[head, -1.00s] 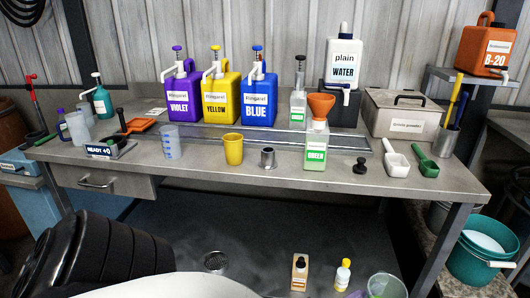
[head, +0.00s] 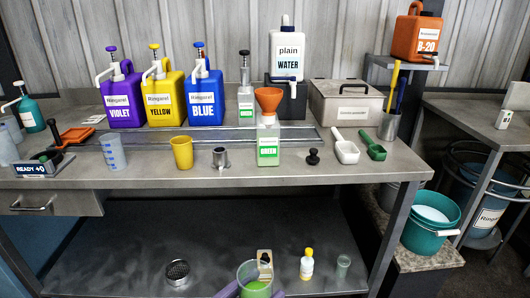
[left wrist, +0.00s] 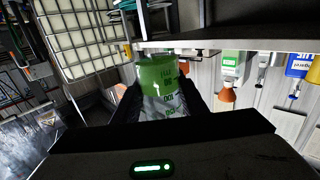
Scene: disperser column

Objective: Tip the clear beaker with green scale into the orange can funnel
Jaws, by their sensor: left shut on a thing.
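The clear beaker with green scale (head: 249,272) shows at the bottom centre of the head view, green inside, its rim facing up. In the left wrist view the beaker (left wrist: 164,84) sits between the dark fingers, its green marks readable. My left gripper (head: 252,291) is shut on it, with only the fingertips showing in the head view. The orange funnel (head: 268,97) stands in the neck of the pale bottle labelled GREEN (head: 268,146) on the bench. The funnel also shows in the left wrist view (left wrist: 226,95), apart from the beaker. My right gripper is out of view.
The bench (head: 225,178) also holds a yellow cup (head: 182,153), a metal cup (head: 220,158), a black stopper (head: 313,156) and a white scoop (head: 345,147). Pump jugs stand behind.

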